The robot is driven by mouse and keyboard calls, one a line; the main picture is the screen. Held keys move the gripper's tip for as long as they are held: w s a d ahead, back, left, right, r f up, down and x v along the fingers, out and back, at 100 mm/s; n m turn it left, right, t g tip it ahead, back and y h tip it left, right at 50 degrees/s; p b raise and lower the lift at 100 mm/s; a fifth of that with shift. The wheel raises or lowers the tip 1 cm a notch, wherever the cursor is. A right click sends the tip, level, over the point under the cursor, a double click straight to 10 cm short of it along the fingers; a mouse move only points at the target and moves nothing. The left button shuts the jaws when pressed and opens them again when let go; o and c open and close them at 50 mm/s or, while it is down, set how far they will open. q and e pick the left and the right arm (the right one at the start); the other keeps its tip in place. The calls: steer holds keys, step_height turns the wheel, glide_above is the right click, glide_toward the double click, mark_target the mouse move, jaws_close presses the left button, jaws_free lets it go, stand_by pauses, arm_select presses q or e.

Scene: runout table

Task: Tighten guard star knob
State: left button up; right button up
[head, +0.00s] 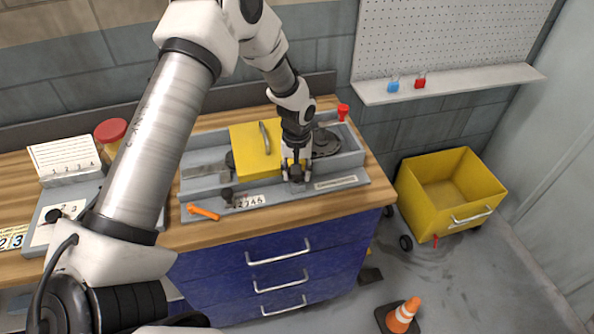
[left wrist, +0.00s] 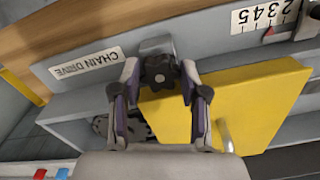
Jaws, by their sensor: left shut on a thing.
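The guard star knob (left wrist: 160,72) is dark and lobed, and sits at the edge of the yellow guard in the left wrist view. My left gripper (left wrist: 160,80) is shut on it, with a finger on each side. In the head view my left gripper (head: 296,172) points down at the front right corner of the yellow guard (head: 252,148), and the knob is mostly hidden by the fingers. The guard also shows in the left wrist view (left wrist: 255,100) with a metal handle on it. My right gripper is not in view.
The grey machine tray (head: 340,162) lies on a wooden bench. An orange-handled tool (head: 203,211) lies at its front left, and a red knob (head: 343,111) stands at its back right. A yellow cart (head: 447,195) and an orange cone (head: 403,316) stand on the floor.

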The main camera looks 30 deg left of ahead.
arm_select(q)
steer(key=shift+m, duration=0.5)
steer(key=o, duration=1.1)
steer(key=shift+o, duration=0.2)
